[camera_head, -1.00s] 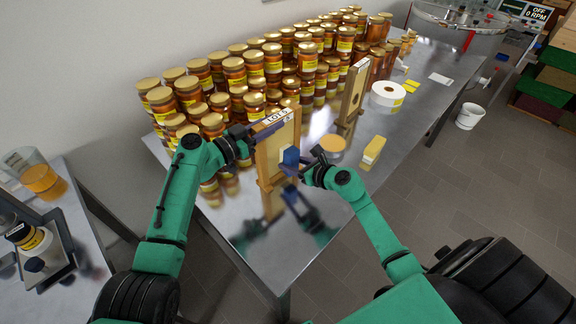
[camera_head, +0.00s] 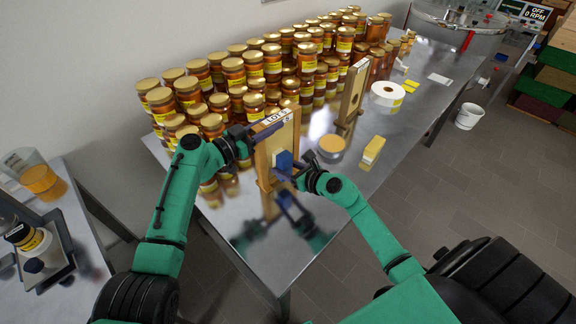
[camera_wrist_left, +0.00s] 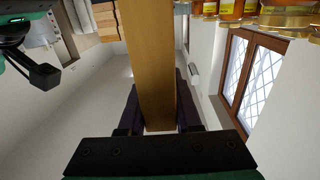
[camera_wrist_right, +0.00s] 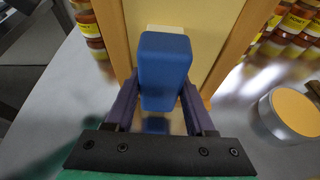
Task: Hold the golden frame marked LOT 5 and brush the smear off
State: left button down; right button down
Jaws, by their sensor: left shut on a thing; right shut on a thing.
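The golden frame marked LOT 5 (camera_head: 263,165) stands upright on the steel table, its wooden bars around a pale yellow panel (camera_wrist_right: 215,40). My left gripper (camera_head: 250,138) is shut on its upper left side; in the left wrist view the wooden bar (camera_wrist_left: 153,65) runs between the fingers. My right gripper (camera_head: 288,172) is shut on a blue brush (camera_head: 284,159). In the right wrist view the blue brush block (camera_wrist_right: 164,65) is in front of the panel, with a pale strip beyond it. I cannot tell if it touches the panel. No smear is discernible; the brush covers part of the panel.
Rows of honey jars (camera_head: 233,72) stand behind the frame. The steel table's front (camera_head: 265,240) is clear.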

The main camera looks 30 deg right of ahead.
aim_at(292, 163)
jog(key=shift+w+d, duration=0.25)
jog(key=shift+d, duration=0.5)
jog(key=shift+w+d, duration=0.2)
jog(key=shift+d, duration=0.5)
jog(key=shift+a, duration=0.1)
jog(key=shift+s+a, duration=0.25)
jog(key=shift+a, duration=0.45)
jog(key=shift+s+a, duration=0.2)
jog(key=shift+a, duration=0.5)
